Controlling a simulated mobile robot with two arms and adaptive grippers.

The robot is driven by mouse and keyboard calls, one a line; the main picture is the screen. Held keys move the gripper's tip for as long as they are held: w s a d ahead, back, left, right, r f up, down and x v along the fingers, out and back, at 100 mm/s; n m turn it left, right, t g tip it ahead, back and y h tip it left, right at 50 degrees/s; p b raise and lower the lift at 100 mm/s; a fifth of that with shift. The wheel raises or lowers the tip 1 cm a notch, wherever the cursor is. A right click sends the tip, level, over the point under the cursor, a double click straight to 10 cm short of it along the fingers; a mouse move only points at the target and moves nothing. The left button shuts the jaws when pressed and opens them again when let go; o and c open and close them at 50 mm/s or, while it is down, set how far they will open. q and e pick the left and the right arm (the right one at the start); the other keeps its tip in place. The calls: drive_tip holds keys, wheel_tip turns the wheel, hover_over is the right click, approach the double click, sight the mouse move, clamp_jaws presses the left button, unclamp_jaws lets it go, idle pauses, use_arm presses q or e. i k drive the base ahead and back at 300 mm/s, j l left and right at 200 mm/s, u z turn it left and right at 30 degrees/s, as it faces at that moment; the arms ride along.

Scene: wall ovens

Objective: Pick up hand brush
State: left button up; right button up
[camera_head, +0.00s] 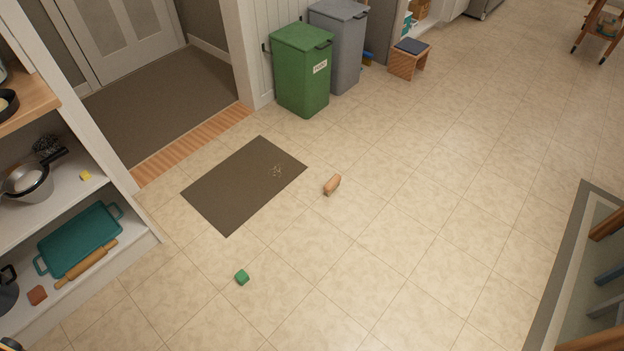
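No thing in view is clearly a hand brush. A small tan, rounded object (332,185) lies on the tiled floor just right of the dark mat; it may be the brush, but no bristles can be made out. Neither of my grippers is clearly in view.
A dark mat (225,195) with crumbs (277,171) lies near the doorway. A green block (242,278) is on the floor. Green (300,75) and grey (345,45) bins stand at the wall; shelves (145,245) line the left. Open floor spreads right.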

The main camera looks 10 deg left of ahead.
sight(333, 185)
drive_tip(key=u, duration=0.2)
drive_tip(key=i+l+u, duration=0.25)
drive_tip(key=u, duration=0.15)
drive_tip(key=i+l+u, duration=0.35)
drive_tip(key=i, duration=0.05)
